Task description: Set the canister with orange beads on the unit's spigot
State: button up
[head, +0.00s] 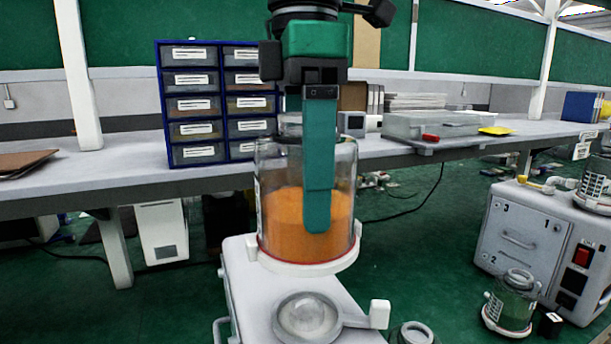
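The clear canister with orange beads (276,222) is upright in the middle of the view, with a white base ring and a red line above it. It overlaps the back of a white unit (243,270); I cannot tell whether it rests there or hangs just above. A round clear-domed fitting (307,317) is on the unit's near top; I cannot tell if it is the spigot. My gripper (318,222) reaches down from above, one teal finger in front of the canister's wall. The other finger is hidden, so its grip is unclear.
A grey machine (525,243) with a red switch stands at right, a canister (596,180) on top. A green-filled canister (512,302) stands before it. Another canister top (412,334) shows at the bottom edge. A bench (120,170) with a blue drawer cabinet (163,105) stands behind.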

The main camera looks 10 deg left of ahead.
jog(key=shift+d, duration=0.1)
jog(key=shift+f, duration=3.4)
jog(key=shift+f, duration=1.4)
jog(key=o, duration=1.4)
jog(key=shift+o, duration=0.2)
